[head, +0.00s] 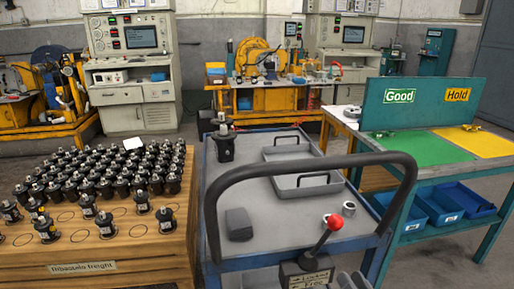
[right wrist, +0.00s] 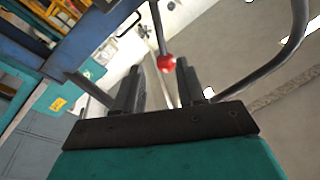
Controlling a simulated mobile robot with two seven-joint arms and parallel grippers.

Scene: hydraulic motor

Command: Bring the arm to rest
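My right gripper (head: 358,281) shows at the bottom edge of the head view, just right of the cart's lever box. In the right wrist view its two dark fingers (right wrist: 157,70) stand apart with nothing held between them. The lever's red knob (right wrist: 166,63) appears beyond the fingertips there. In the head view the red knob (head: 335,222) tops a tilted lever on a box (head: 306,273) with partly readable lettering. My right gripper is apart from the knob, lower and to the right. My left gripper is out of view.
A blue cart (head: 270,228) with a black handle (head: 290,165) carries a motor (head: 224,142), a grey tray (head: 337,183), a dark block (head: 238,223) and metal rings (head: 349,208). A wooden crate (head: 130,265) of motors stands left. A Good/Hold table (head: 440,172) stands right.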

